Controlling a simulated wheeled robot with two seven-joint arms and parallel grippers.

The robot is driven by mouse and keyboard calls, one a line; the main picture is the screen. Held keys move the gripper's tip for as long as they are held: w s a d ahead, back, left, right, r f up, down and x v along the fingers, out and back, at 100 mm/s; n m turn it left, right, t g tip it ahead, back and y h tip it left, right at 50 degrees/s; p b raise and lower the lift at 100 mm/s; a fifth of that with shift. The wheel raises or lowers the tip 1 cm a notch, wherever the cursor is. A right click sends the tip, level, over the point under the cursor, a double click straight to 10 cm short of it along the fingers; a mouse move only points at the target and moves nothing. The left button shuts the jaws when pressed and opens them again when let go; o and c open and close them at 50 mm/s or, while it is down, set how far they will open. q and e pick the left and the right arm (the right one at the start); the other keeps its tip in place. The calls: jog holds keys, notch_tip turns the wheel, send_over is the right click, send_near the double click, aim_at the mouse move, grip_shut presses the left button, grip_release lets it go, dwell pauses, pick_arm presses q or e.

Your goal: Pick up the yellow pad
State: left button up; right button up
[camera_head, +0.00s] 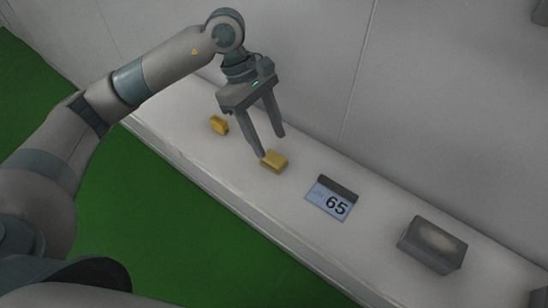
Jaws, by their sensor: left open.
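Two small yellow pads lie on the white ledge in the head view. One yellow pad (274,161) is right by the fingertips of my left gripper (272,145). The other yellow pad (219,125) lies farther left, beside the gripper. My left gripper is open, with its two fingers pointing down and apart. One fingertip overlaps the upper left edge of the nearer pad in the picture; I cannot tell whether it touches. Nothing shows held between the fingers. My right gripper is not in view.
A card marked 65 (329,200) with a dark holder stands on the white ledge (290,215) to the right. A grey block (432,245) sits farther right. A pale wall (440,110) rises behind the ledge. Green floor (180,230) lies in front.

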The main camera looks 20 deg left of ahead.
aim_at(274, 157)
pick_arm(q)
jog(key=shift+s+d+f+p, duration=0.15)
jog(key=shift+s+f+p, duration=0.05)
jog(key=shift+f+p, duration=0.45)
jog(key=shift+p+x, duration=0.6)
jog(key=shift+x, duration=0.4)
jog(key=shift+d+f, duration=0.1)
jog(key=shift+f, duration=0.55)
jog(key=c, duration=0.9)
